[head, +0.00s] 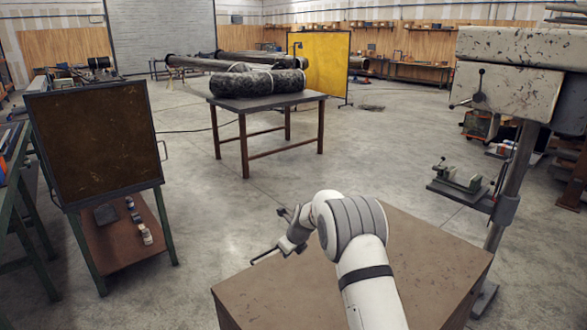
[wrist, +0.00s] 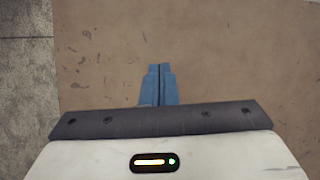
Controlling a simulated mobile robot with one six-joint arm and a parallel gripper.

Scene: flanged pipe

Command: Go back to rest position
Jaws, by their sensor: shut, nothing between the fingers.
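My gripper (wrist: 160,70) shows in the wrist view as two blue fingers pressed together, with nothing between them. Below the fingers in that view is a brown flat surface, with grey floor along the left edge. In the head view my white arm reaches over a brown box-like surface (head: 420,270), and its end is at the surface's left side. The fingers are too small to make out there. A dark flanged pipe (head: 257,84) lies on a table (head: 290,98) in the middle distance, well away from my arm.
A green-framed cart (head: 163,225) with a dark panel stands at left. A drill-press-like machine (head: 525,50) stands close on the right, with a vise (head: 458,181) beside its column. A yellow screen (head: 325,62) stands behind the table. Open concrete floor lies between.

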